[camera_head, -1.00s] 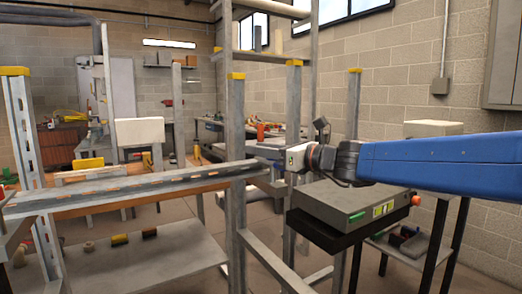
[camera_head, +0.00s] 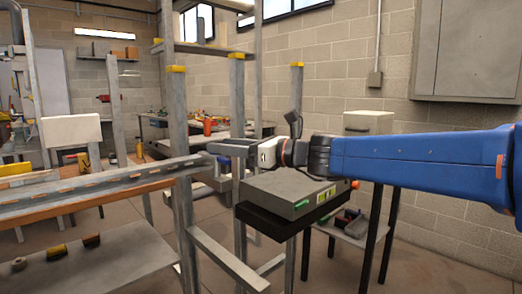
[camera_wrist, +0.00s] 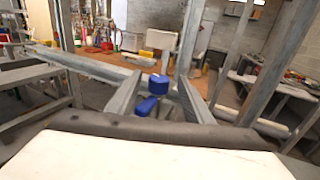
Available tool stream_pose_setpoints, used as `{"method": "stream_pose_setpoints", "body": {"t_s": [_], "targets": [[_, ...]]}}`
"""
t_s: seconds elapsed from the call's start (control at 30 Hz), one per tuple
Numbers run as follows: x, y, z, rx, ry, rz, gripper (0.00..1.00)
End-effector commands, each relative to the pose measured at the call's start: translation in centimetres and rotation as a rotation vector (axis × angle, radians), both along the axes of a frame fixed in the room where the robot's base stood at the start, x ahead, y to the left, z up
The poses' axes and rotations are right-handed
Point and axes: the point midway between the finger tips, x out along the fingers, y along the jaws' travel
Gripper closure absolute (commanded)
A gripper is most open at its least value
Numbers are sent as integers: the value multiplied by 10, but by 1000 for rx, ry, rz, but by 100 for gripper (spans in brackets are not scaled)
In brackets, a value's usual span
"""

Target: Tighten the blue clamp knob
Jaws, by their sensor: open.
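A blue clamp knob (camera_wrist: 158,84) shows in the wrist view, between the tips of my two long grey fingers. A second blue part (camera_wrist: 146,106) sits nearer to the wrist camera and lower, also between the fingers; I cannot tell how the two are joined. My gripper (camera_wrist: 161,77) is open, with one finger on each side of the knob and no clear contact. In the head view my gripper (camera_head: 212,149) points left at the end of the blue arm, near an upright metal post. The knob cannot be made out in the head view.
A long slotted metal rail (camera_head: 95,187) runs over an orange-brown workbench on the left. Upright metal posts (camera_head: 181,150) stand close to my gripper. A grey box (camera_head: 290,194) sits on a black stand below my arm.

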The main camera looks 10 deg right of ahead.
Motion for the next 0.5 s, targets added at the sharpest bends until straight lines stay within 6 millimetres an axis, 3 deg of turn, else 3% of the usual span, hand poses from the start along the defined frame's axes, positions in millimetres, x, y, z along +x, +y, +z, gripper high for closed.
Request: {"method": "stream_pose_setpoints", "body": {"t_s": [0.5], "targets": [[-41, -62, 0, 0, 0, -4, 54]]}}
